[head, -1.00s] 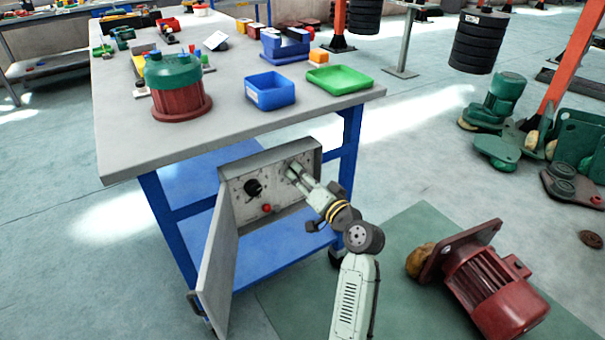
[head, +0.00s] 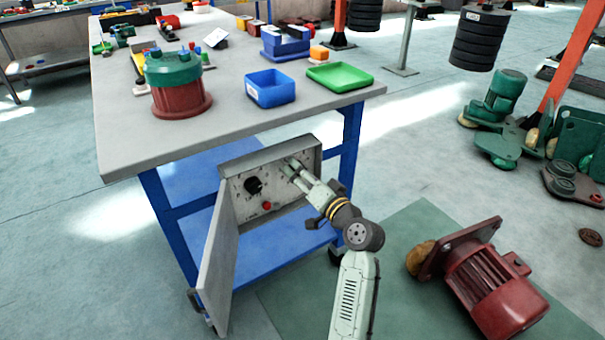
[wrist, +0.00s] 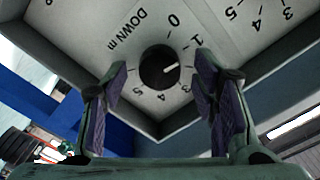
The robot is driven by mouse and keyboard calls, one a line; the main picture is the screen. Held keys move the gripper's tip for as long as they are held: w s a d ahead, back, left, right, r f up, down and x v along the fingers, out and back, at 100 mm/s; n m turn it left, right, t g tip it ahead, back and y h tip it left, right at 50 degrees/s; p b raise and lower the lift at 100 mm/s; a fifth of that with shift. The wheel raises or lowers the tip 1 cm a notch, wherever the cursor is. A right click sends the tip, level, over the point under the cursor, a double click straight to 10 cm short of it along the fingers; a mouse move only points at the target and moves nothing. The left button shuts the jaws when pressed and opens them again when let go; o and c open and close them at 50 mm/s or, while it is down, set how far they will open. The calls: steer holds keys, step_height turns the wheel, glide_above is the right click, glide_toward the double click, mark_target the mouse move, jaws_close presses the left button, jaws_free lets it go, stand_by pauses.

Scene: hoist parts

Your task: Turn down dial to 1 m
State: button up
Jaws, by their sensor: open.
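The down dial (wrist: 159,67) is a round black knob on the light control panel (wrist: 100,50), beside the print "DOWN m" and a ring of numbers. Its white pointer line aims right, below the 1; the number it faces is hidden behind the right finger. My gripper (wrist: 160,78) is open, with one purple-padded finger on each side of the dial. I cannot tell whether the fingers touch it. In the head view my gripper (head: 292,168) is at the right part of the panel (head: 285,190) and hides this dial.
Another black dial (head: 253,186) and a red button (head: 266,205) sit left of my gripper. The box's door (head: 217,265) hangs open on the left. The box is under the edge of the grey workbench (head: 225,130). A red motor (head: 490,285) lies on the floor at right.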

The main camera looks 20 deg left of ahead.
steer(key=shift+s+d, duration=0.1)
steer(key=v, duration=1.1)
steer(key=shift+s+d, duration=0.25)
steer(key=shift+s, duration=0.05)
